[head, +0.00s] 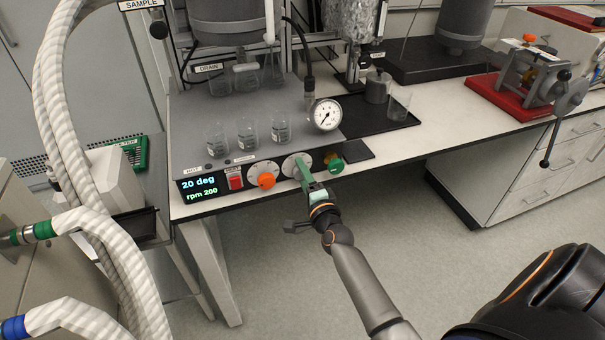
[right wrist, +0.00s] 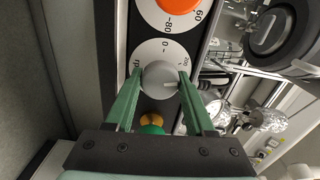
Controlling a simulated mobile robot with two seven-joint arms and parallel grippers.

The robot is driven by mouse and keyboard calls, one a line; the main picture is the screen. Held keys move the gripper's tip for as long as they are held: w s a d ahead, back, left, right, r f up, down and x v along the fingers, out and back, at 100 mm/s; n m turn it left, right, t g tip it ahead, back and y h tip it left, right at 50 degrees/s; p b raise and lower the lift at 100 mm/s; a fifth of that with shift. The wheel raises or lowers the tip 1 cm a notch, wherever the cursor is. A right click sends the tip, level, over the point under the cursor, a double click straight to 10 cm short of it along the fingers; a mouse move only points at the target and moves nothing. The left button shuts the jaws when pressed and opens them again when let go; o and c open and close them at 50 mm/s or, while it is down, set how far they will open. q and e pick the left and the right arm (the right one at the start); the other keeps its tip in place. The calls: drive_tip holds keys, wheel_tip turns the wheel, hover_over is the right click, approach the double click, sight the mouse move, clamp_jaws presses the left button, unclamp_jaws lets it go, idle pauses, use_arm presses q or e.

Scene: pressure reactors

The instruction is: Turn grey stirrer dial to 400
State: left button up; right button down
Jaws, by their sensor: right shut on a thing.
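The grey stirrer dial (right wrist: 160,80) sits on a white round scale on the front panel of the hotplate. In the right wrist view my right gripper (right wrist: 160,88) has its two green fingers on either side of the dial, shut on it. In the head view my right gripper (head: 303,172) reaches the panel and hides most of the grey dial. The display (head: 198,187) reads 20 deg and rpm 200. My left gripper is not in view.
An orange dial (head: 266,180) and a red switch (head: 235,183) are left of the grey dial. A green knob (head: 335,165) is close on its right. Glass beakers (head: 248,133) and a pressure gauge (head: 326,115) stand above. Thick white hoses (head: 60,110) fill the left side.

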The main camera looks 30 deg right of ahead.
drive_tip(key=m, duration=0.4)
drive_tip(key=shift+r+m, duration=0.1)
drive_tip(key=shift+m, duration=0.2)
drive_tip(key=shift+m+b, duration=0.45)
drive_tip(key=shift+m, duration=1.45)
drive_tip(key=shift+c, duration=1.3)
unclamp_jaws()
drive_tip(key=v, duration=1.2)
drive_tip(key=shift+s, duration=0.2)
